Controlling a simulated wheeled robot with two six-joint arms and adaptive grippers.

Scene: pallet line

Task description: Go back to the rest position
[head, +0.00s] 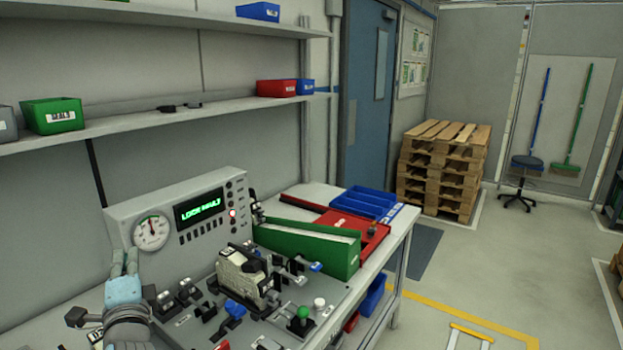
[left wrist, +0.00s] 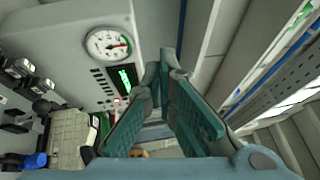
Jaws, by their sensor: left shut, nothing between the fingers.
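My left gripper (head: 124,262) points up at the lower left of the head view, in front of the gauge panel. Its fingers show large in the left wrist view (left wrist: 166,60), tips together with nothing between them. The grey control panel (head: 182,222) stands behind it, with a round gauge (head: 151,232) and a lit green display (head: 199,207). The gauge also shows in the left wrist view (left wrist: 108,44). My right gripper is in neither view.
The bench holds a beige block-like device (head: 240,272), several clamps and levers, a green bin (head: 318,250) and a red tray (head: 358,236). Shelves with small bins (head: 52,115) run above. Stacked pallets (head: 441,170) stand beyond; the floor at right is largely open.

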